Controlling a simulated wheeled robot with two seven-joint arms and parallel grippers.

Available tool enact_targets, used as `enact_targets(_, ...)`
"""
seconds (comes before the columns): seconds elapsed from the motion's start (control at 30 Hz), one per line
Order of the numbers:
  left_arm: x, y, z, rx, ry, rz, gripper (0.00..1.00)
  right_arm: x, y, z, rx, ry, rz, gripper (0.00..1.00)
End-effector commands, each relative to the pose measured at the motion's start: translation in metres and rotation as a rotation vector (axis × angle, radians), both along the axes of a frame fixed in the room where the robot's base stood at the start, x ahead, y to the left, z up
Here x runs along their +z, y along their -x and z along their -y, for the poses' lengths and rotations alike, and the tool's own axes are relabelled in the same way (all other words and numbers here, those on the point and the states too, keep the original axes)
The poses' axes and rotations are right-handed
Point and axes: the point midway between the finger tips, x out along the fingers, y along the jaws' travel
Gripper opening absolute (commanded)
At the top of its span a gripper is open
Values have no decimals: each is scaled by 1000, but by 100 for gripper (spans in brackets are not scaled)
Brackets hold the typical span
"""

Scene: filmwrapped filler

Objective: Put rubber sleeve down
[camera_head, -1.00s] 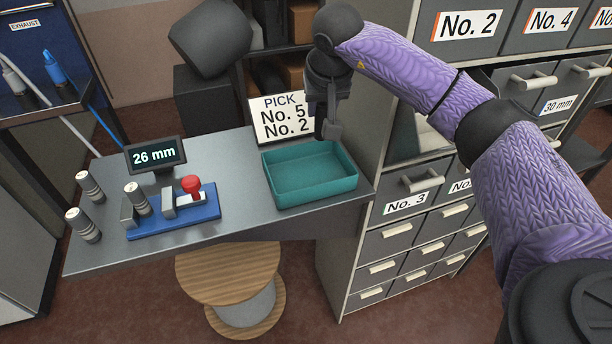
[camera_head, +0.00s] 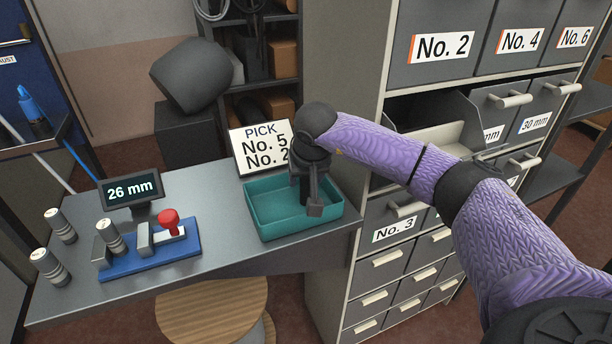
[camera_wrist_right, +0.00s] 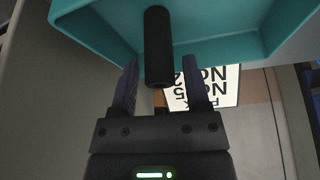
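The rubber sleeve (camera_wrist_right: 158,45) is a short black tube in the right wrist view. It lies between my right gripper's fingertips in the picture, with a visible gap on each side. It overlaps the tray's inside and wall; I cannot tell whether it touches the tray. My right gripper (camera_head: 312,205) is open and points down at the right part of the teal tray (camera_head: 262,229) in the head view. The sleeve cannot be made out in the head view. The tray also shows in the right wrist view (camera_wrist_right: 85,22). My left gripper is out of view.
A sign (camera_head: 262,147) reading "PICK No. 5 No. 2" stands behind the tray. Left on the grey bench (camera_head: 215,260) are a blue fixture (camera_head: 150,262), a "26 mm" display (camera_head: 131,190) and several metal cylinders. A drawer cabinet (camera_head: 385,262) stands at right, with an upper drawer open.

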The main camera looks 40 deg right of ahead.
Motion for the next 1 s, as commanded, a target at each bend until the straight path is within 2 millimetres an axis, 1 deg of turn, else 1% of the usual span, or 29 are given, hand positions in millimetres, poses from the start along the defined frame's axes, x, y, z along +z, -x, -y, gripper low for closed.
enact_targets(0.27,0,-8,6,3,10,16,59,0,0,0,0,0,0,72)
enact_targets(0.37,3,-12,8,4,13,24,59,8,1,0,0,0,1,72)
enact_targets(0.47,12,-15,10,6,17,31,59,30,9,-4,1,1,4,72)
enact_targets(0.6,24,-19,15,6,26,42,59,69,24,-11,2,1,6,72)
enact_targets(0.7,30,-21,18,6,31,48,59,91,33,-15,2,1,5,72)
enact_targets(0.83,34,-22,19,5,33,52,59,109,41,-19,0,0,2,72)
enact_targets(0.9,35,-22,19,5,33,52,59,113,43,-20,0,0,2,72)
enact_targets(1.0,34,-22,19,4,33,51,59,114,45,-21,0,0,0,72)
